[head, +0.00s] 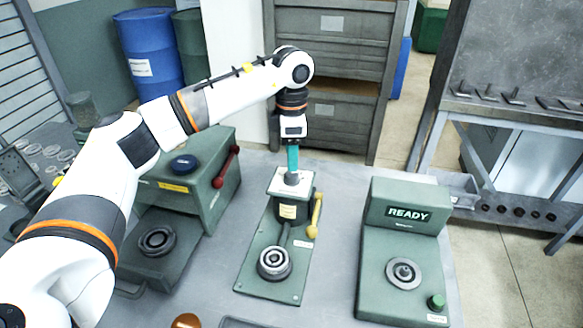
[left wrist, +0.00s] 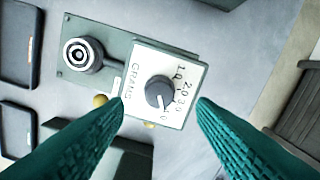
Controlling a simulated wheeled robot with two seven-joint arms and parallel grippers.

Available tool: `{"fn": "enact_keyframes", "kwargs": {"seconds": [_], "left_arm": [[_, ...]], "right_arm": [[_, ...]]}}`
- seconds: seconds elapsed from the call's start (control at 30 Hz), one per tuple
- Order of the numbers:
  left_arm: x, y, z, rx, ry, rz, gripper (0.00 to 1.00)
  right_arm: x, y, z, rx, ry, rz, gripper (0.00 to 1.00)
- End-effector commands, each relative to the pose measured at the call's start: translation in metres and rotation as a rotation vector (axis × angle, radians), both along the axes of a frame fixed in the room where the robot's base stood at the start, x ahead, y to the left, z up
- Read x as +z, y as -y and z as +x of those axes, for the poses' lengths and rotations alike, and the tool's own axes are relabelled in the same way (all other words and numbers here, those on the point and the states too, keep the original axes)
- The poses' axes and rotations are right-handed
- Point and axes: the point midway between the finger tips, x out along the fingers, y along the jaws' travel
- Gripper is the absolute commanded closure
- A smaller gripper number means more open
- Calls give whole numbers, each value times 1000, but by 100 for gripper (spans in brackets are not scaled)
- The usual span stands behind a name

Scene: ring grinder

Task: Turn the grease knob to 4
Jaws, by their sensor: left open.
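The grease knob (left wrist: 159,91) is a dark grey round knob on a white dial plate (left wrist: 181,61) marked GRAMS, with numbers around it. I cannot read its pointer setting for sure. In the head view the knob (head: 291,179) stands on top of the green grease dispenser (head: 254,254) in the middle of the bench. My left gripper (head: 292,170) points straight down over the knob. In the left wrist view its teal fingers (left wrist: 161,100) are open, one on each side of the knob, with gaps and no visible contact. My right gripper is not in view.
A yellow lever (head: 317,215) stands right of the knob. A ring cup (head: 274,262) sits at the dispenser's front. A green press with a red lever (head: 222,168) is at left, a READY station (head: 407,215) at right.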

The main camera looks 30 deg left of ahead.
Motion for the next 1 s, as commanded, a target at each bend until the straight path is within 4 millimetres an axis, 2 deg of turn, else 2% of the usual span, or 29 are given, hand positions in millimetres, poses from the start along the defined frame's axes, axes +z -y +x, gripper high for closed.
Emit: {"fn": "enact_keyframes", "kwargs": {"seconds": [0.2, 0.4, 1.0], "left_arm": [[44, 1, 1, 0, 5, -2, 49], [68, 0, 0, 1, 1, 0, 49], [72, 0, 0, 0, 0, 0, 49]], "right_arm": [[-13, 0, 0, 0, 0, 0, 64], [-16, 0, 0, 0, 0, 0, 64], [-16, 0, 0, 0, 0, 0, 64]]}}
